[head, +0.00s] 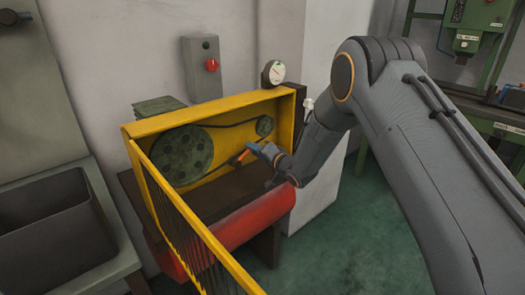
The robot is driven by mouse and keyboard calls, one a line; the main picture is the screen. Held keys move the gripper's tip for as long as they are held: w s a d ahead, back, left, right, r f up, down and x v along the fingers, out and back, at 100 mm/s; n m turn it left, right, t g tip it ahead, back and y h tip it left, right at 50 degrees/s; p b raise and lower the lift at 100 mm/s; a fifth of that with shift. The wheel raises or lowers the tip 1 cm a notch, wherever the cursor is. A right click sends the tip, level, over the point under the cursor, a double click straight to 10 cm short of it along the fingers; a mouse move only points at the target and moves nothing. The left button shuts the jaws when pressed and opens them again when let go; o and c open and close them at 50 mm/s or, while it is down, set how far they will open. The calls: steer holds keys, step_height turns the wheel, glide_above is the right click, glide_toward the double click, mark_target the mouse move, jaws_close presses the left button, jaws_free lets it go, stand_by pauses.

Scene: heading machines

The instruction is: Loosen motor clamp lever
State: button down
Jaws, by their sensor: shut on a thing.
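The motor clamp lever (238,158) is a small orange handle in the head view, inside the yellow belt guard housing, below and left of the small pulley. My gripper (254,149) is at the lever's upper right end, with its fingers shut on it. The fingers hide part of the lever, and its pivot and clamp are not clear. The large green pulley (183,155) and the small green pulley (264,126) are joined by a dark belt (224,125). My arm comes in from the right.
The yellow guard (205,240) with its mesh stands open at the front left. A red cylinder (258,217) lies below the housing. A control box with a red button (211,65) and a round gauge (273,72) are behind. A grey bin (50,230) is at left.

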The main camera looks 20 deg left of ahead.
steer(key=shift+s+f, duration=0.1)
steer(key=shift+f, duration=0.1)
steer(key=c, duration=1.7)
jaws_free()
steer(key=shift+c, duration=0.2)
steer(key=shift+r, duration=0.1)
steer(key=v, duration=0.7)
steer(key=shift+s+d+b, duration=0.25)
steer(key=shift+d+b, duration=0.05)
steer(key=shift+b, duration=0.1)
